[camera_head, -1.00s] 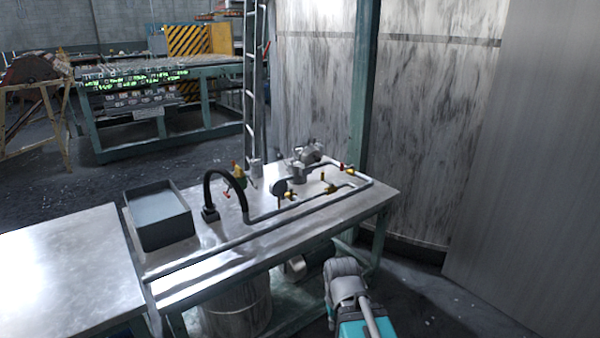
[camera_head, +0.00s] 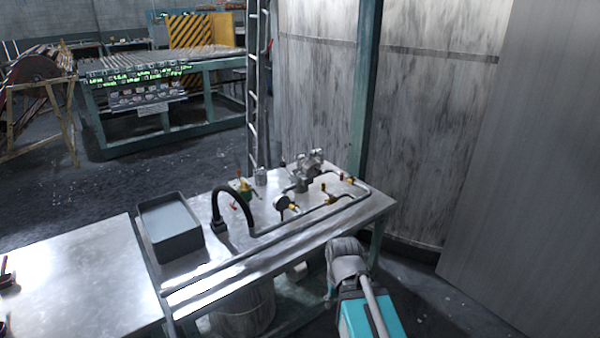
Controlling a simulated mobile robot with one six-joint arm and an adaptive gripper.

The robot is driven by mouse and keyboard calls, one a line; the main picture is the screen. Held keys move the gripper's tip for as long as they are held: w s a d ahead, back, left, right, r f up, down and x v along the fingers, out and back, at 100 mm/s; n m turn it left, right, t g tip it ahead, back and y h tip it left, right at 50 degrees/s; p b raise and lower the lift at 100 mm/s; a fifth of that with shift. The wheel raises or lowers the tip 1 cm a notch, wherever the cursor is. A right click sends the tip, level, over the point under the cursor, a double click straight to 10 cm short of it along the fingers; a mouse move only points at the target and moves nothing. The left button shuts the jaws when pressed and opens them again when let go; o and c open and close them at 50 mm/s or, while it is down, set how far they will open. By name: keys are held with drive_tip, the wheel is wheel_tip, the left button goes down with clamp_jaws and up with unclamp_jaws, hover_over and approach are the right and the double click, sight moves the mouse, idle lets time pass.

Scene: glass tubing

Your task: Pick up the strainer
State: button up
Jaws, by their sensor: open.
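Grey cast-metal fittings (camera_head: 303,172) stand at the back of the metal workbench (camera_head: 215,262). One of them may be the strainer, but at this size I cannot tell which part it is. A small grey cylinder (camera_head: 260,176) stands apart, left of them. My arm shows at the lower right, in front of the bench, with a grey joint and a teal link. My gripper's fingers cannot be made out in this view, and nothing is seen held.
A pipe run with a round gauge (camera_head: 282,202) and brass valves (camera_head: 331,198) crosses the bench. A black curved hose (camera_head: 217,200) and an open grey bin (camera_head: 170,228) are left of it. Another metal table (camera_head: 80,275) adjoins at left. A green post (camera_head: 364,100) rises behind.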

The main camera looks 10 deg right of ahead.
wheel_tip(320, 180, up, 17)
drive_tip(key=p, duration=1.5)
drive_tip(key=shift+s+f, duration=0.15)
